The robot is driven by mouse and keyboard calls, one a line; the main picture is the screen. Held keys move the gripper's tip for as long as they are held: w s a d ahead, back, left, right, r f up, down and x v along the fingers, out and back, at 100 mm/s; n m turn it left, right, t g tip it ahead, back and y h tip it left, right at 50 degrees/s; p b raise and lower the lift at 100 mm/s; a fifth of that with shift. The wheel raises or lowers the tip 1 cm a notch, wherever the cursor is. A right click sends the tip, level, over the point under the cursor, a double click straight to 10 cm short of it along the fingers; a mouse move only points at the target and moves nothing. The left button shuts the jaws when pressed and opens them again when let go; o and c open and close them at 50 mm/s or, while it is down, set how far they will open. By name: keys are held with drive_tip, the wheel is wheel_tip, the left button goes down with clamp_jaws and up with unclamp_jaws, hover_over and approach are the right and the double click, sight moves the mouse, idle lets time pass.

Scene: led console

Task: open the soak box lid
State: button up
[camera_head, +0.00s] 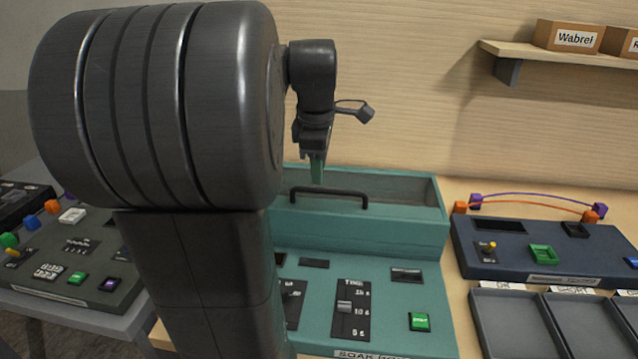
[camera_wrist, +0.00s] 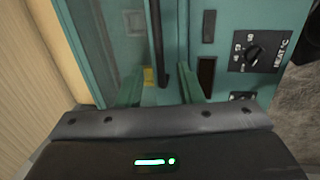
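The teal soak box (camera_head: 395,262) stands on the bench in the middle of the head view, its label partly cut off at the bottom. Its lid (camera_head: 405,190) has a dark see-through pane and looks shut. A black bar handle (camera_head: 345,198) runs along the lid's front. My gripper (camera_head: 317,180) points down at the handle. In the wrist view its two green fingers (camera_wrist: 161,92) are apart, with the handle (camera_wrist: 158,45) running between them. The gap is empty apart from the bar, and I cannot tell whether they touch it. The lid pane (camera_wrist: 120,38) also shows there.
The soak box's front panel carries a time slider (camera_head: 345,307) and a green button (camera_head: 419,321). A dark blue console (camera_head: 515,265) and grey trays (camera_head: 510,318) stand to the right. Another console (camera_head: 85,262) is at the left. A shelf (camera_head: 560,53) holds boxes on the back wall.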

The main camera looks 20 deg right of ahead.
sight(319, 189)
drive_tip(key=f, duration=0.2)
drive_tip(key=w+f, duration=0.1)
drive_tip(key=f, duration=0.2)
drive_tip(key=shift+d, duration=0.2)
drive_tip(key=shift+r, duration=0.1)
clamp_jaws()
